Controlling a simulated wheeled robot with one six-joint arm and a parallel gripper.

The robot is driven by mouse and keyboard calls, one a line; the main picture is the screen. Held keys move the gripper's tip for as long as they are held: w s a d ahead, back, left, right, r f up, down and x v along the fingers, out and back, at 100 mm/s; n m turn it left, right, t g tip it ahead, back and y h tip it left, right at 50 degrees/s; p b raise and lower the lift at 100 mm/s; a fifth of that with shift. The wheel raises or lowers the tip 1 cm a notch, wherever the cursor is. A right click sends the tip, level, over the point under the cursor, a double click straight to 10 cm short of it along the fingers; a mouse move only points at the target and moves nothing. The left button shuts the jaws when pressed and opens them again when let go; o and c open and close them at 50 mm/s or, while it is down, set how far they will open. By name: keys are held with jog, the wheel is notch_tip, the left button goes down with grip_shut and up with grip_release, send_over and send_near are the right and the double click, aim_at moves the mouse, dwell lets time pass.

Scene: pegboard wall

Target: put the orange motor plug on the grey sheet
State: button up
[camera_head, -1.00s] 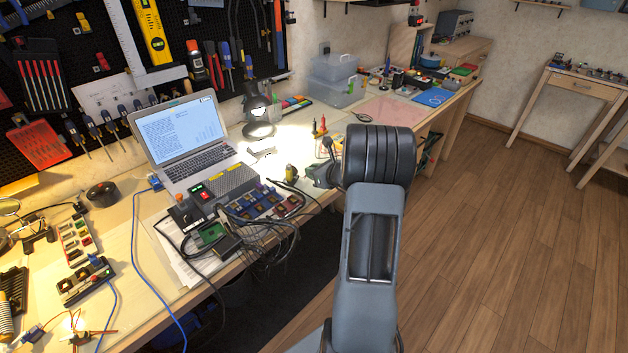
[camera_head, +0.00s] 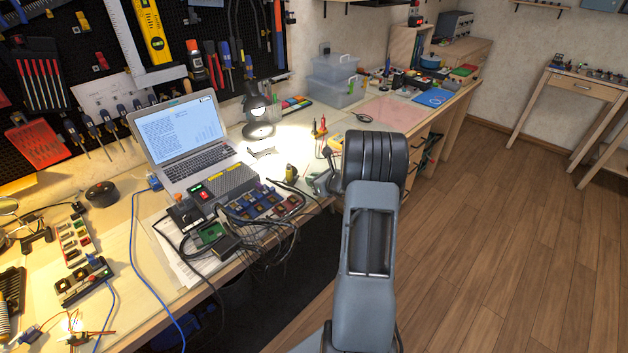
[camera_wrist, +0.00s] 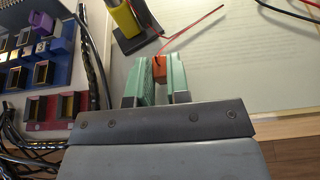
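The orange motor plug (camera_wrist: 159,69) shows in the wrist view as a small orange block between the green-padded fingertips of my gripper (camera_wrist: 160,76). The pads appear to touch it on both sides, with a narrow gap behind it. A thin red wire leads away near the plug to the upper right. In the head view my gripper (camera_head: 321,182) is partly hidden by my arm, at the bench's front edge. The plug cannot be made out there. A pale greyish sheet (camera_wrist: 255,75) with faint lines lies beyond the fingers; I cannot tell whether it is the task's grey sheet.
A board with coloured modules and black cables (camera_head: 262,204) lies left of my gripper. A yellow-and-black tool (camera_wrist: 124,20) stands close to the fingers. A laptop (camera_head: 185,140) and lamp (camera_head: 260,115) stand farther back. A pink mat (camera_head: 390,112) lies on the bench beyond my arm.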

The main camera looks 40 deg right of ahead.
jog(key=o, duration=0.4)
jog(key=shift+o, duration=0.2)
jog(key=shift+r, duration=0.1)
jog(key=shift+r+p, duration=0.25)
jog(key=shift+p, duration=0.15)
jog(key=v, duration=1.1)
jog(key=s+a+r+n+g+y, duration=0.1)
jog(key=a+r+n+g+y, duration=0.15)
jog(key=a+n, duration=0.55)
jog(key=s+a+r+n+g+y, duration=0.15)
jog(key=a+n+g, duration=0.3)
jog(key=a, duration=0.55)
jog(key=s+a+r+n+g+h, duration=0.3)
jog(key=s+a+n+h, duration=0.3)
jog(key=n, duration=1.5)
jog(key=s+a, duration=0.3)
jog(key=s, duration=0.2)
jog(key=shift+s+a, duration=0.25)
jog(key=shift+a, duration=0.1)
